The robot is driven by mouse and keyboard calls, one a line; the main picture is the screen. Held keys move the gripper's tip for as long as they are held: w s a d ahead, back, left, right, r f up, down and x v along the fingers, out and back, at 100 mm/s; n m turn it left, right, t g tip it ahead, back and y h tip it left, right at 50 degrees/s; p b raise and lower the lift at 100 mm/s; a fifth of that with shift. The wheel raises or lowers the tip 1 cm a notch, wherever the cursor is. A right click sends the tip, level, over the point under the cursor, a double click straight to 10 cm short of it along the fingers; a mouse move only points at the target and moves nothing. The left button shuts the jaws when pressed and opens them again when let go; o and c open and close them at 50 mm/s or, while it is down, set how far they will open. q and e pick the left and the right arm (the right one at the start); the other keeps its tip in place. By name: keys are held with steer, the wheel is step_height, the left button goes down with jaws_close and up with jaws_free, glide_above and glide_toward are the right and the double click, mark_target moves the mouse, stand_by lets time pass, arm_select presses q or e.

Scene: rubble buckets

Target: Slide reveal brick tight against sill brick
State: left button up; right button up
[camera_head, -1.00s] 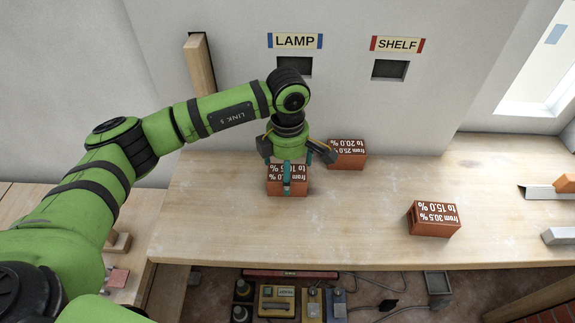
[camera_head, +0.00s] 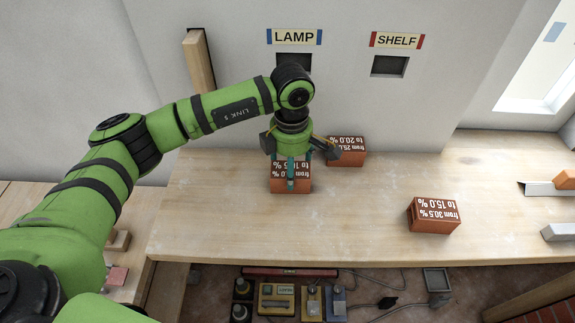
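My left gripper (camera_head: 293,172) points down at a red-brown brick (camera_head: 302,184) with white lettering, on the wooden bench. A teal finger covers part of the brick's lettered side; the rest of the grip is partly hidden, so I cannot tell whether the fingers clamp it. A second brick (camera_head: 347,146), marked "from 25.0 % to 20.0 %", lies just behind and to the right, close to the wall. A third brick (camera_head: 434,215), marked "from 30.5 % to 15.0 %", stands apart at the right. No label names a reveal or sill brick. My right gripper is not in view.
The wooden bench top (camera_head: 220,225) is clear at the front and between the bricks. A white wall behind has LAMP (camera_head: 294,37) and SHELF (camera_head: 397,41) signs over dark recesses. Trowel-like tools (camera_head: 548,188) lie at the far right edge.

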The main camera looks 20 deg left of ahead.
mark_target(307, 166)
arm_select(q)
steer(key=shift+w+d+f+b, duration=0.15)
steer(key=shift+d+b, duration=0.1)
steer(key=shift+d, duration=0.35)
steer(key=shift+w+d+b, duration=0.1)
steer(key=shift+d+b, duration=0.15)
steer(key=shift+d, duration=0.3)
steer(key=shift+d, duration=0.1)
steer(key=shift+w+d+b, duration=0.15)
steer(key=shift+d+b, duration=0.15)
steer(key=shift+d, duration=0.2)
steer(key=o, duration=1.3)
steer(key=shift+o, duration=0.2)
steer(key=shift+w, duration=0.15)
